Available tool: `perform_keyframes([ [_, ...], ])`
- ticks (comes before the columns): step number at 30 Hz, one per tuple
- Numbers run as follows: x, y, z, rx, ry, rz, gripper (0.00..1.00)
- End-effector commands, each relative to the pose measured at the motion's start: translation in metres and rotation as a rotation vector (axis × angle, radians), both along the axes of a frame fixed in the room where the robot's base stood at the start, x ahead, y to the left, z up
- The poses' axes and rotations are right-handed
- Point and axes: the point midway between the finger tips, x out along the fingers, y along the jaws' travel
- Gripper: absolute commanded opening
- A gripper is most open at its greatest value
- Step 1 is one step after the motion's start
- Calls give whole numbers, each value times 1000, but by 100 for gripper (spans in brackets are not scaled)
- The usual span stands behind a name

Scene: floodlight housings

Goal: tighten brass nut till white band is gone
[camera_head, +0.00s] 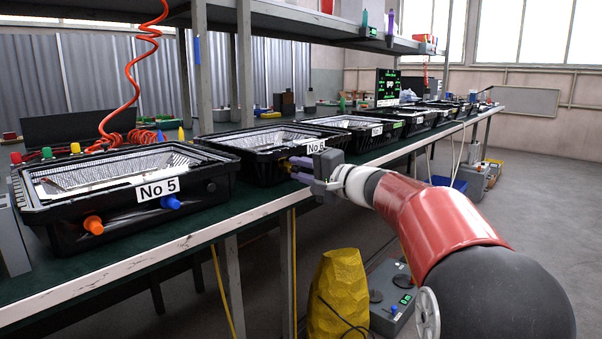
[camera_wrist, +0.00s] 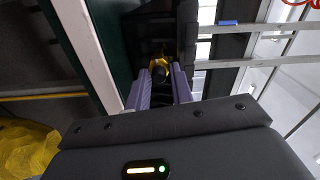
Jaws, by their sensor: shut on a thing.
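The brass nut (camera_wrist: 159,63) shows in the wrist view as a golden piece between the tips of my gripper's two purple fingers. In the head view my gripper (camera_head: 289,166) reaches from the right to the front wall of the black floodlight housing (camera_head: 262,168) labelled No 6 (camera_head: 316,146). Small golden parts of the nut show by the fingertips there. My gripper is shut on the nut. A dark round part sits just in front of the nut between the fingers in the wrist view. I cannot make out a white band in either view.
Housing No 5 (camera_head: 120,215) stands to the left, with an orange gland (camera_head: 93,225) and a blue one (camera_head: 170,202) on its front. More housings line the green bench (camera_head: 140,255) to the right. A yellow sack (camera_head: 340,290) stands on the floor below my arm.

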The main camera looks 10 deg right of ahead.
Motion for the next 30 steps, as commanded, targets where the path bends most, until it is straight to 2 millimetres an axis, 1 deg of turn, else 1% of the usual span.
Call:
perform_keyframes([
  [30, -1, 1, -4, 780, 571, -2, 0],
])
